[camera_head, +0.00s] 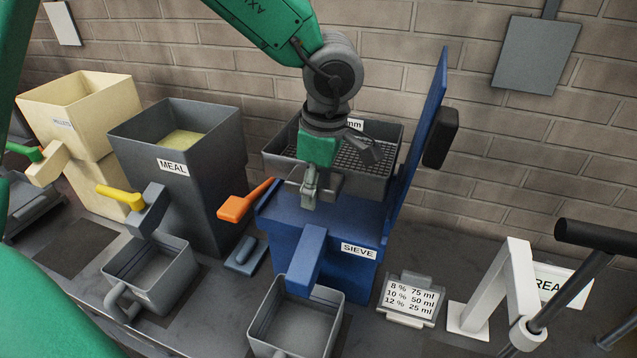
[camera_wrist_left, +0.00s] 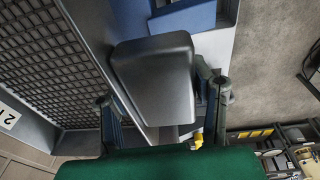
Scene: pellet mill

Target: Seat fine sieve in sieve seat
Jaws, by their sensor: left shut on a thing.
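The fine sieve (camera_head: 375,155) is a grey open-topped tray with a dark mesh floor. A partly hidden "mm" label shows on its far wall. It is at the top of the blue sieve housing (camera_head: 325,225); I cannot tell whether it rests fully in the sieve seat, which is hidden beneath it. My left gripper (camera_head: 310,190) points down at the tray's near side, shut on its grey handle. In the left wrist view the gripper (camera_wrist_left: 163,100) has the handle (camera_wrist_left: 150,65) between its fingers, with the sieve mesh (camera_wrist_left: 45,60) at left. My right gripper is not in view.
The blue lid (camera_head: 420,130) stands upright close to the sieve's right side. A MEAL bin (camera_head: 165,205) and cream pellets bin (camera_head: 65,150) stand left. An orange lever (camera_head: 245,203) juts from the housing. A grey cup (camera_head: 290,325) is under its spout. A brick wall is behind.

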